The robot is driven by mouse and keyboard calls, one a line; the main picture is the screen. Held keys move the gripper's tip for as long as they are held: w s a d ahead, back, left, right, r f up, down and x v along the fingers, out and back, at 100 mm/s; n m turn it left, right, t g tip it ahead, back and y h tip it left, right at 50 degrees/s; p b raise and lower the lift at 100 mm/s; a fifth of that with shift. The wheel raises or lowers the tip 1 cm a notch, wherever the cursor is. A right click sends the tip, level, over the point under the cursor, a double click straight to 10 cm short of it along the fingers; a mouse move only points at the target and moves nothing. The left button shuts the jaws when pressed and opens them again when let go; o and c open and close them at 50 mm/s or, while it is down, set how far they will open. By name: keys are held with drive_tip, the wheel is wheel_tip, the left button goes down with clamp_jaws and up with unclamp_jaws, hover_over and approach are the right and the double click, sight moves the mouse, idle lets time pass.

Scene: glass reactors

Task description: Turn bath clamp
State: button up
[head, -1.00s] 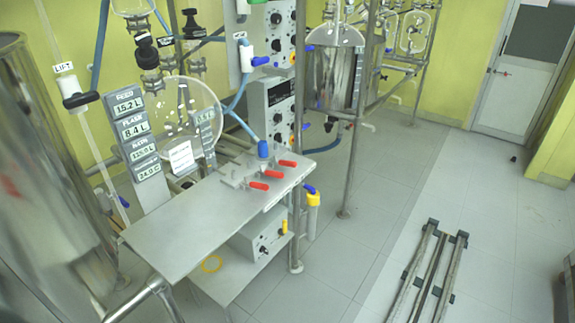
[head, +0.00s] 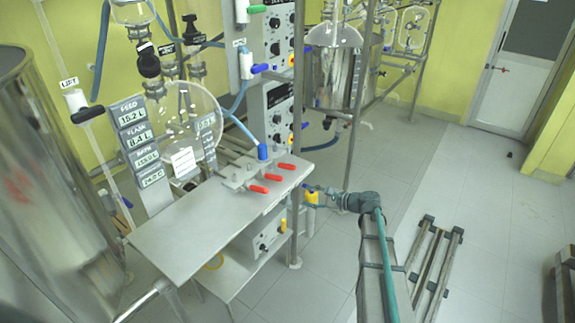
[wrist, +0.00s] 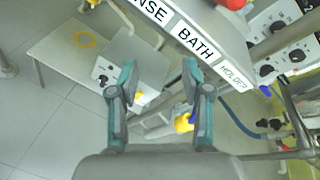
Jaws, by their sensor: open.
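Three red clamp handles stick out from the bench top near its right edge: a near one (head: 258,188), a middle one (head: 272,176) and a far one (head: 286,165). In the wrist view the bench edge carries a BATH label (wrist: 195,42) between a label ending in NSE and a HOLDER label. One red handle (wrist: 232,4) is cut off at the top there; I cannot tell which clamp it is. My gripper (head: 312,197) is just right of the bench edge and below the handles, apart from them. Its fingers (wrist: 159,67) are spread and empty.
A yellow-bodied fitting with a blue top (wrist: 184,122) hangs close to my gripper. A steel post (head: 297,225) stands by the bench (head: 185,235). A white control box (head: 265,240) sits on the lower shelf.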

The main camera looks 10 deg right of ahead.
sight(287, 167)
drive_tip(key=w+d+r+m+t+y, duration=0.1)
drive_tip(key=w+r+m+t+y, duration=0.15)
drive_tip(key=r+m, duration=0.4)
drive_tip(key=shift+h, duration=0.35)
drive_tip(key=x, duration=0.3)
drive_tip(key=p+x, duration=0.1)
drive_tip(key=x, duration=0.7)
drive_tip(key=shift+w+d+p, duration=0.1)
drive_tip(key=shift+w+p, duration=0.25)
drive_tip(key=shift+w, duration=0.05)
clamp_jaws()
